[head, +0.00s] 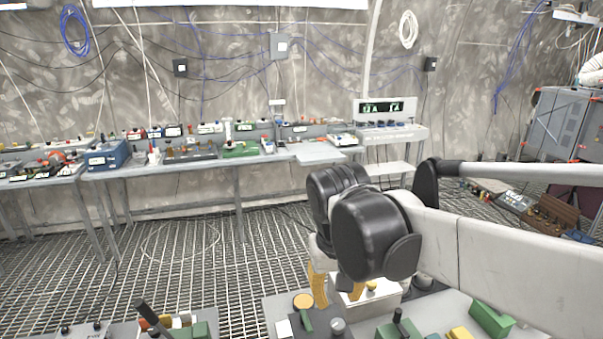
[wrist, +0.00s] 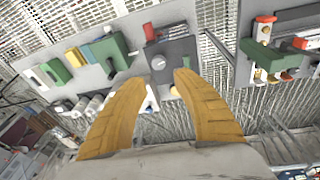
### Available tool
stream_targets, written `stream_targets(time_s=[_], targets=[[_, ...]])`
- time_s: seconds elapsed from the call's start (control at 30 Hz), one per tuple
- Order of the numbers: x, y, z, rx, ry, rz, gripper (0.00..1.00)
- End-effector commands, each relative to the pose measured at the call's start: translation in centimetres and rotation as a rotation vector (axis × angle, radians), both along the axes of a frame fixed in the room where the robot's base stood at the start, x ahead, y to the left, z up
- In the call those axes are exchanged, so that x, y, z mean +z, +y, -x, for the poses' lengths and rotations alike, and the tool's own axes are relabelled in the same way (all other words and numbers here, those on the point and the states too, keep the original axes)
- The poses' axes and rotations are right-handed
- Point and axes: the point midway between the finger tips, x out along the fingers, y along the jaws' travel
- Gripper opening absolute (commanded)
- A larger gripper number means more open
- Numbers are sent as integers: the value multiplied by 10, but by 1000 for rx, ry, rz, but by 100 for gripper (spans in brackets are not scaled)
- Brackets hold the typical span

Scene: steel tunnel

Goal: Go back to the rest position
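My gripper (head: 336,287) hangs from the black and white arm at the lower middle of the head view, over the near bench. In the wrist view my gripper (wrist: 160,84) shows its two yellow fingers apart, with nothing between them. A grey box with a round knob (wrist: 158,62) lies beyond the fingertips. In the head view the fingers partly hide a white box (head: 378,300) on the bench. I cannot tell whether the fingers touch anything.
Long benches (head: 170,168) with devices line the far wall. The grated floor (head: 190,250) between is clear.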

Motion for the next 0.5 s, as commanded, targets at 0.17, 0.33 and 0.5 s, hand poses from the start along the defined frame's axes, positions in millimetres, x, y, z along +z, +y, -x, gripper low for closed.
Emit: stream_targets(time_s=[0.17, 0.33, 0.5], targets=[[-24, -62, 44, -64, -157, -83, 35], [-52, -100, 79, -118, -307, -127, 35], [-72, -120, 98, -153, -403, -142, 35]])
